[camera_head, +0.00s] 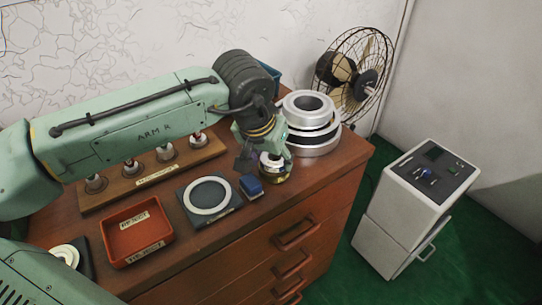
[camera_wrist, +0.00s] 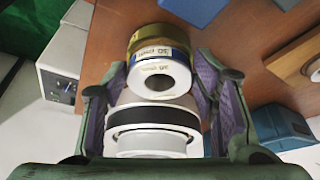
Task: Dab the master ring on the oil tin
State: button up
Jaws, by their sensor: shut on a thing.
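My gripper (camera_head: 262,150) points down near the right part of the desk. In the wrist view my gripper (camera_wrist: 162,72) is shut on the master ring (camera_wrist: 147,82), a small pale ring with a dark hole and lettering. The ring is at or just over the tin's top. I cannot tell whether they touch. In the head view my fingers partly hide the ring.
A silver stepped stack (camera_head: 322,148) stands close right of my gripper. A blue block (camera_head: 251,186) and a pale ring (camera_head: 228,192) on a dark pad lie left of the tin. A wooden rack (camera_head: 120,198) holds several small pieces. A red tray (camera_head: 110,237) is front left; a fan (camera_head: 365,80) stands behind.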

aim_at(271, 162)
jog(key=shift+f, duration=0.55)
dwell(1.4)
notch_tip(271, 162, up, 7)
jog(key=p, duration=0.6)
jog(key=shift+r, duration=0.1)
dwell(0.8)
